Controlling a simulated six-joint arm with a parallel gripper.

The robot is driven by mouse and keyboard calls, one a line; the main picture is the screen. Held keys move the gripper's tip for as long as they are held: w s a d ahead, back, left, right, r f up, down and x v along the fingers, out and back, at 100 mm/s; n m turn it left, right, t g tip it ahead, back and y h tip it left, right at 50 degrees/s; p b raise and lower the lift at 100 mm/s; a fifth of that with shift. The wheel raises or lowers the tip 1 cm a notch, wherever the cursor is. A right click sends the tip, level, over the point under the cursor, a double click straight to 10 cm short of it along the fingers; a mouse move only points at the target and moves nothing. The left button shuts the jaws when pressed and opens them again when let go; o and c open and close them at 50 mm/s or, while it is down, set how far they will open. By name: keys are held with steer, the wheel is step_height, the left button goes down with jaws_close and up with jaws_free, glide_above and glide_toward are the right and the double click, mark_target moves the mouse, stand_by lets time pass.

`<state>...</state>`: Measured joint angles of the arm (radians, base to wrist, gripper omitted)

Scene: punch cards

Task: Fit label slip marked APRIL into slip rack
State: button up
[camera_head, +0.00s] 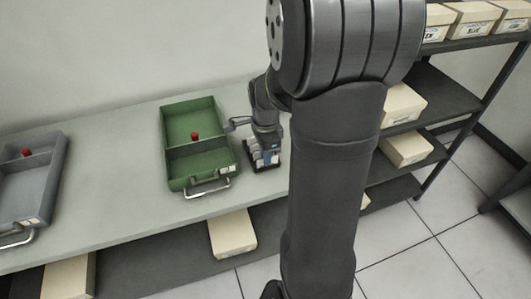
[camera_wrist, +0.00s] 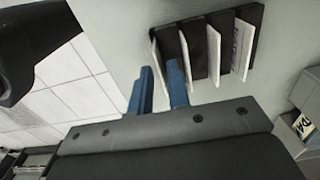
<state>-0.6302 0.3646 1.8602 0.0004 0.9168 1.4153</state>
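The slip rack (camera_head: 264,166) is a small black holder on the bench, right of the green drawer. In the wrist view the rack (camera_wrist: 198,52) shows dark dividers with several white slips standing between them. One white slip (camera_wrist: 236,48) bears faint print that I cannot read. My gripper (camera_wrist: 161,72) is at the rack's left end, its two blue fingers apart. A thin white slip (camera_wrist: 159,58) lies between the fingertips, with a gap visible beside it. I cannot tell which slip is APRIL. In the head view my gripper (camera_head: 268,153) is just above the rack, its fingers partly hidden.
A green drawer (camera_head: 203,185) with a divider, a red knob and a metal handle stands left of the rack. A grey drawer (camera_head: 50,180) is at far left. Cream boxes (camera_head: 407,150) sit on shelves at right. Bare bench (camera_head: 110,165) lies between the drawers.

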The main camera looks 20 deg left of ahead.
steer(key=shift+o, duration=0.7)
step_height(320, 180, up, 17)
steer(key=shift+r, duration=0.2)
stand_by(0.4)
step_height(320, 180, down, 17)
steer(key=shift+f, duration=0.15)
steer(key=shift+r, duration=0.35)
stand_by(0.5)
